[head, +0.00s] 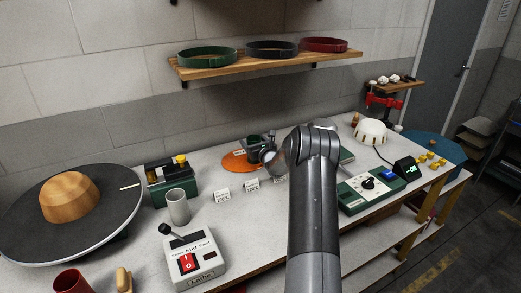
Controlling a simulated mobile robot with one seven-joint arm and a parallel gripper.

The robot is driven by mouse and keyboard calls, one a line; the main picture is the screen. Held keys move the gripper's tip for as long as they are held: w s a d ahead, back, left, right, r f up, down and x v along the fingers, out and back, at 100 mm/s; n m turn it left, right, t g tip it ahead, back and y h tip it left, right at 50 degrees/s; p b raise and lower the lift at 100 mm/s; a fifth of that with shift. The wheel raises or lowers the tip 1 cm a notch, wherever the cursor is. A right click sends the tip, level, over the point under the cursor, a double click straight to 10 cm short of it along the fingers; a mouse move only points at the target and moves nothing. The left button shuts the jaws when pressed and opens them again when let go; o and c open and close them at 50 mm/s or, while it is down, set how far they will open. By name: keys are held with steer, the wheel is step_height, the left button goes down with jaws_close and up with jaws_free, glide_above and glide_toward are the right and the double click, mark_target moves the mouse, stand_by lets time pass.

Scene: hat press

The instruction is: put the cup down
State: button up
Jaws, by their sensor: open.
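A pale grey, cup-shaped cylinder (178,207) stands upright on the bench, left of my arm. A dark red cup (72,281) stands at the near left edge of the picture, partly cut off. I cannot tell which one is the task's cup. My gripper (259,149) is small and dark beyond my wrist, over or near an orange disc (238,162). It is open, and I see no cup in it. My arm hides part of the bench behind it.
A large dark disc with a wooden block (69,197) fills the left. A switch box (191,259) stands front centre-left, a green control box (371,187) right of my arm. Small white cards (222,194) stand behind. A shelf (265,66) with hat bands hangs above.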

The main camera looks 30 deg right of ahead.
steer(key=s, duration=1)
steer(key=s+a+r+n+g+y, duration=0.2)
steer(key=a+r+n+y, duration=0.25)
steer(key=a, duration=0.35)
steer(key=s+a+r+n+g+y, duration=0.1)
steer(key=s+a+r+n+y, duration=0.15)
steer(key=a+r+n, duration=0.5)
steer(key=s+a+r+n+g+y, duration=0.3)
steer(key=s+a+n+g, duration=0.4)
steer(key=s+a, duration=0.6)
steer(key=s+a+n+g+h, duration=0.2)
steer(key=s+a+n, duration=0.1)
steer(key=s+n, duration=0.3)
steer(key=s+a+n+g+h, duration=0.15)
steer(key=s+a+n, duration=0.25)
steer(key=s, duration=0.5)
steer(key=s+d+n+h, duration=0.3)
steer(key=s, duration=0.3)
steer(key=s+d+n+t+h, duration=0.1)
steer(key=s+d+n+h, duration=0.2)
steer(key=s, duration=0.3)
steer(key=shift+s+d+r+n, duration=0.15)
steer(key=shift+s+r+n, duration=0.15)
steer(key=shift+r+n, duration=0.15)
steer(key=shift+o, duration=0.4)
steer(key=shift+h, duration=0.25)
